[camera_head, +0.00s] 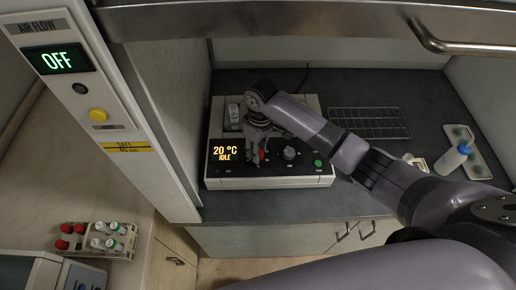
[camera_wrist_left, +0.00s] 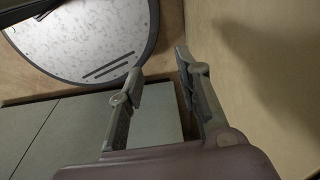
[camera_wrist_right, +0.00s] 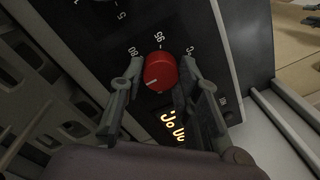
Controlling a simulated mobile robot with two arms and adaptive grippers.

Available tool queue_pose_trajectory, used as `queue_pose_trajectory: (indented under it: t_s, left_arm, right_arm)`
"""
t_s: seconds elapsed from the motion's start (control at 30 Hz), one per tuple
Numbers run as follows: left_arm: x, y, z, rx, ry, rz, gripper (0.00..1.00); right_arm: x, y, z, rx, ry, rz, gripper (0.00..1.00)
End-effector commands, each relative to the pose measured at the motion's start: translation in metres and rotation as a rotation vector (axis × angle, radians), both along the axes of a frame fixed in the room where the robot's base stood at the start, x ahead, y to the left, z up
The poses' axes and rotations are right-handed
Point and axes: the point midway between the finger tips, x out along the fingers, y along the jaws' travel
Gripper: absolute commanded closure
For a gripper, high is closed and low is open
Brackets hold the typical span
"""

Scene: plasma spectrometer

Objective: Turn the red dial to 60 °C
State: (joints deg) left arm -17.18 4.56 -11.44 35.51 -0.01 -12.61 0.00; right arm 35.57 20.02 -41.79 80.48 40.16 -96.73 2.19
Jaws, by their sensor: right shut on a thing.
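The red dial (camera_wrist_right: 160,72) sits on the dark panel of the heater unit (camera_head: 300,170), between the two fingers of my right gripper (camera_wrist_right: 158,85). The fingers touch its sides, so the gripper is shut on it. A white pointer line shows on the dial's face, with printed numbers around it. In the head view the dial (camera_head: 262,155) is a small red spot below my right gripper (camera_head: 258,147). The display (camera_head: 223,153) reads 20 °C and IDLE. My left gripper (camera_wrist_left: 158,88) is open and empty, seen only in its wrist view.
A grey knob (camera_head: 290,153) and a green button (camera_head: 318,162) are right of the dial. A tube rack (camera_head: 95,240) is at lower left. A raised sash (camera_head: 300,22) hangs above.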

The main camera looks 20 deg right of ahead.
Motion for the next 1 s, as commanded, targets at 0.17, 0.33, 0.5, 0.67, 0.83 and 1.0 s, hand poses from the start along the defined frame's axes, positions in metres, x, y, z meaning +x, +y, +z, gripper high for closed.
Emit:
queue_pose_trajectory:
  t_s: [0.17,0.33,0.5,0.67,0.83,1.0]
  left_arm:
    - [0.000,0.000,0.000,0.000,0.000,0.000,0.69]
    - [0.000,0.000,0.000,0.000,0.000,0.000,0.69]
    - [0.000,0.000,0.000,0.000,0.000,0.000,0.69]
    - [-0.001,0.002,0.000,0.002,0.002,-0.001,0.69]
    - [-0.001,0.001,0.000,0.001,0.001,0.000,0.69]
    - [0.000,0.001,0.000,0.001,0.000,0.000,0.69]
  right_arm:
    - [0.002,0.000,0.002,0.001,-0.005,0.000,0.60]
    - [0.001,0.000,0.001,0.001,-0.003,0.001,0.49]
    - [0.001,0.000,0.000,0.000,-0.001,0.001,0.49]
    - [0.001,0.000,0.003,0.000,-0.002,0.001,0.49]
    - [0.002,-0.001,0.026,0.001,-0.005,0.003,0.49]
    - [0.004,-0.003,0.063,0.002,-0.006,0.002,0.49]
